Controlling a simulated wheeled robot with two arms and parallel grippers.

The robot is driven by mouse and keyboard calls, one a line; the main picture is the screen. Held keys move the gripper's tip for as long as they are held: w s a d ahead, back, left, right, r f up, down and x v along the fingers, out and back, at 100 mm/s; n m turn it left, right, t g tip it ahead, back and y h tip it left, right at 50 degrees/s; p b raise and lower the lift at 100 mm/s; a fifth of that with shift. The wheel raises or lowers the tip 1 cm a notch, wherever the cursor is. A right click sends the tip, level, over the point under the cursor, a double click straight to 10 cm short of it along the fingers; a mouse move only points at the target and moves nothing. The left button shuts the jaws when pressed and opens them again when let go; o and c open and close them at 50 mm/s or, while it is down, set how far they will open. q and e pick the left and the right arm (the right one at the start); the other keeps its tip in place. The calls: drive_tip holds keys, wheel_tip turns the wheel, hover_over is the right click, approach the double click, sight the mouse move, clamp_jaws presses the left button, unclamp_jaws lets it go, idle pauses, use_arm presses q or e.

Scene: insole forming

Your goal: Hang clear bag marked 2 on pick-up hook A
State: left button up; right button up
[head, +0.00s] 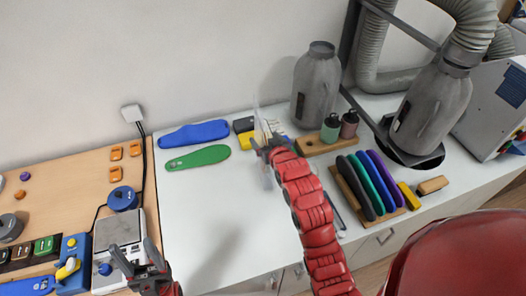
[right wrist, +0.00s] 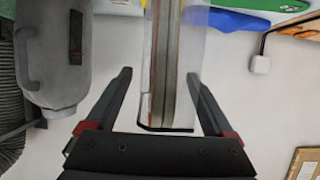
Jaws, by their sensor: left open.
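A thin, see-through upright piece (head: 257,108), likely a clear bag seen nearly edge-on, shows at my right gripper (head: 264,140) in the head view. In the right wrist view a pale, see-through piece with a grey strip (right wrist: 172,70) reaches between the spread fingers of my right gripper (right wrist: 158,76). A gap shows beside the left finger; contact at the right finger is unclear. No number can be read on it. My left gripper (head: 140,268) is open and empty at the lower left, by the grey device. I cannot make out a hook marked A.
Blue (head: 194,133) and green (head: 198,157) insoles lie on the white bench. A rack of coloured insoles (head: 370,186), a wooden holder with two small bottles (head: 328,138) and grey canisters (head: 316,85) stand right. A grey device (head: 118,240) stands left. The bench's middle is clear.

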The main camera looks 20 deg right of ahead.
drive_tip(key=shift+s+r, duration=0.3)
drive_tip(key=shift+s, duration=0.15)
drive_tip(key=shift+c, duration=1.1)
drive_tip(key=shift+s+d+r, duration=0.1)
drive_tip(key=shift+s, duration=0.1)
drive_tip(key=shift+c, duration=1.2)
drive_tip(key=shift+w+f, duration=0.4)
drive_tip(key=shift+w, duration=0.1)
drive_tip(key=c, duration=0.7)
drive_tip(key=shift+s, duration=0.1)
clamp_jaws()
drive_tip(key=shift+s+r, duration=0.15)
